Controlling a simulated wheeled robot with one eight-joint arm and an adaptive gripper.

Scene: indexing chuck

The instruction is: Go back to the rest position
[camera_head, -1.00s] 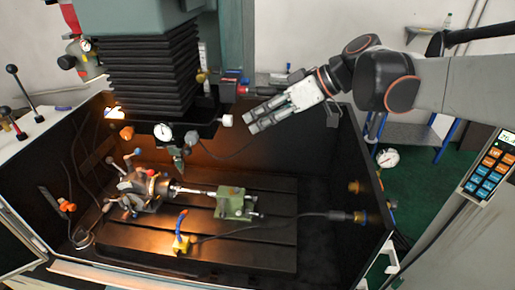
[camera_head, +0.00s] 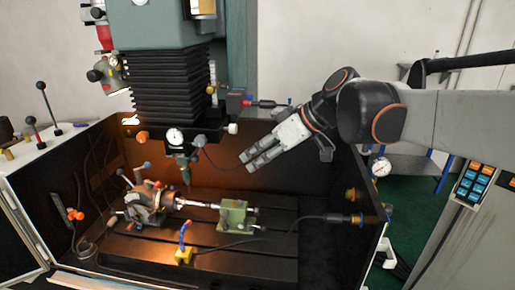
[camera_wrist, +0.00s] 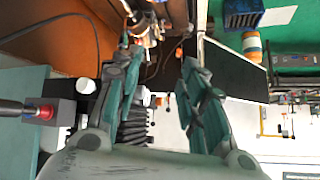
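My gripper (camera_head: 246,161) hangs in the air inside the machine enclosure, right of the spindle head and above the table. Its two fingers are apart with nothing between them; the wrist view (camera_wrist: 160,58) also shows them spread. The indexing chuck (camera_head: 148,203) sits on the left part of the slotted machine table (camera_head: 240,262), below and left of my gripper and apart from it. A bright shaft runs from the chuck to a green tailstock (camera_head: 235,215). The chuck's detail is too small to tell.
The machine head with black bellows (camera_head: 165,85) and a dial gauge (camera_head: 174,137) is left of my gripper. A blue hose on a yellow base (camera_head: 183,255) stands at the table's front. The enclosure's right wall carries knobs and a cable (camera_head: 320,218). A keypad (camera_head: 474,181) is far right.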

